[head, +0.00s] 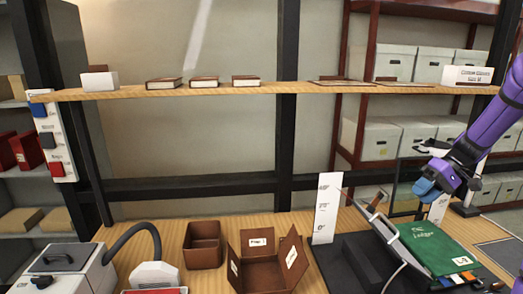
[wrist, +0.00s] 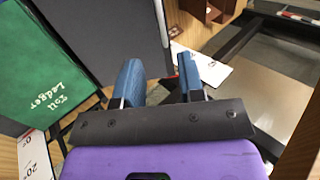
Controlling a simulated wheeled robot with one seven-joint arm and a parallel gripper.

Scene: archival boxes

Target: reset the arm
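My purple arm comes in from the right edge of the head view, and my gripper (head: 432,183) hangs above the right part of the wooden table. Its blue fingers also show in the wrist view (wrist: 160,75), spread apart with nothing held between them. The green ledger (head: 438,250) lies below my gripper on a dark sloped stand. In the wrist view the ledger (wrist: 45,75), lettered "Toll Ledger", is to the left of the fingers and apart from them.
A brown open box (head: 268,270) with raised flaps and a smaller brown tray (head: 203,246) stand on the table. A wooden shelf (head: 215,89) crosses behind, bearing several brown books. A hose machine (head: 65,265) is at left.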

